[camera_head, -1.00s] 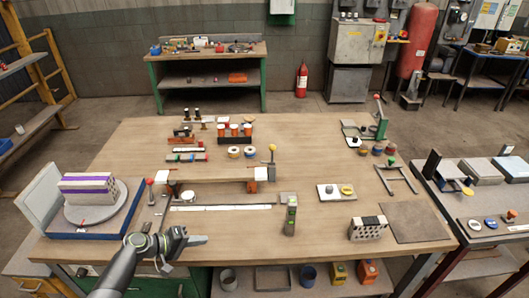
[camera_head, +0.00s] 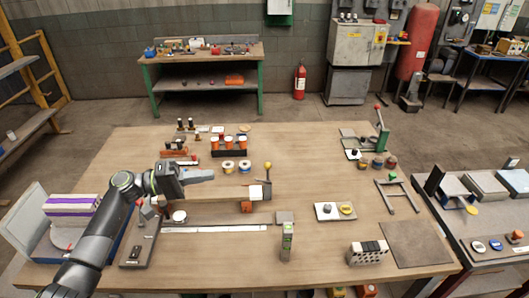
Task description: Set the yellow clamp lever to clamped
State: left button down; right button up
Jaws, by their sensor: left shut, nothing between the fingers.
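The yellow clamp lever (camera_head: 268,167) has a yellow ball knob and stands about upright at the right end of a long wooden board (camera_head: 215,193). A dark clamp block (camera_head: 262,188) is below it. My left gripper (camera_head: 208,175) is shut and empty, above the left part of the board, with its fingers pointing right toward the lever. A clear gap separates the fingertips from the knob. My left arm hides the board's left end and the red-knobbed lever there. My right gripper is not in view.
Behind the board are tape rolls (camera_head: 228,167) and a dark rack (camera_head: 229,152) with orange-and-white items. A green upright block (camera_head: 287,240) stands in front. Bare tabletop lies right of the lever.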

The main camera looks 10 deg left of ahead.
aim_at(267, 165)
jog(key=i, duration=1.2)
